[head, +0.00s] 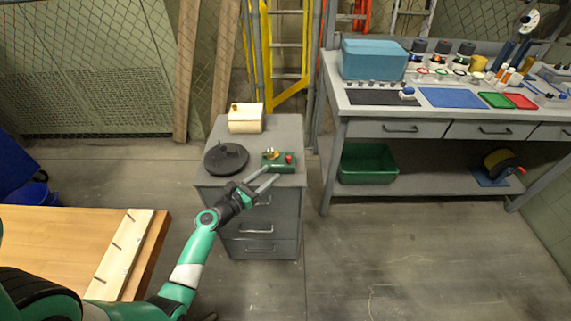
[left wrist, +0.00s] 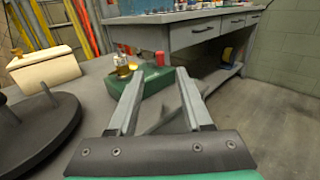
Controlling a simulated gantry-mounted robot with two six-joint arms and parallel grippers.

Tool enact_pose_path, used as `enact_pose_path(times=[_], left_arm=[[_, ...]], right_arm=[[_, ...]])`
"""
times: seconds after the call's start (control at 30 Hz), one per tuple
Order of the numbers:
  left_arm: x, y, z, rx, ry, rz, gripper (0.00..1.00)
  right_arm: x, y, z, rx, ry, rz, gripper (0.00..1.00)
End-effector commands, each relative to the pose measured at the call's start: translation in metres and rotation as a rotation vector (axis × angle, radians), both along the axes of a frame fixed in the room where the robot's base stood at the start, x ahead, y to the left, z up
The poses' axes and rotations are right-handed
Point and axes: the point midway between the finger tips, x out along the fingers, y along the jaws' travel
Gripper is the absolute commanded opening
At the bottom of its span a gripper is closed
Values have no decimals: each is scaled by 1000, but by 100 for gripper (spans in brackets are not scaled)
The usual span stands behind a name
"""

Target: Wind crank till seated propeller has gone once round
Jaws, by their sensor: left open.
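A green block (head: 284,166) sits on top of a grey drawer cabinet. A small brass-coloured part (head: 270,153) and a red knob (head: 289,158) stand on it. In the left wrist view the green block (left wrist: 155,82), brass part (left wrist: 121,65) and red knob (left wrist: 160,58) lie just beyond my fingers. I cannot tell whether the brass part is the propeller, nor make out the crank for certain. My left gripper (head: 268,181) is open and empty, at the near side of the green block; its fingers also show in the wrist view (left wrist: 160,73). My right gripper is not in view.
A black round disc with an upright post (head: 226,159) and a cream box (head: 245,118) share the grey cabinet top (head: 290,130). A wooden table (head: 60,240) stands at left. A workbench (head: 440,128) with a blue box (head: 374,60) is at right. Open floor lies between.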

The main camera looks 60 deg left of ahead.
Motion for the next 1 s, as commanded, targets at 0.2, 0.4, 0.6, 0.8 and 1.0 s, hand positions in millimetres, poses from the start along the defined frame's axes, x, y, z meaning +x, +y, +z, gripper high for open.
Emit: enact_pose_path(times=[0.2,0.4,0.6,0.8,1.0], left_arm=[[48,19,-3,3,-2,-4,50],[77,31,-2,3,-1,-2,50],[84,34,0,2,0,-1,50],[84,33,0,2,0,-1,41],[83,33,0,1,-1,-1,5]], right_arm=[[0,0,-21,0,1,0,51],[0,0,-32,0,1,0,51],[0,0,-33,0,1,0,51],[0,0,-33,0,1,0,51],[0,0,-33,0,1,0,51]])
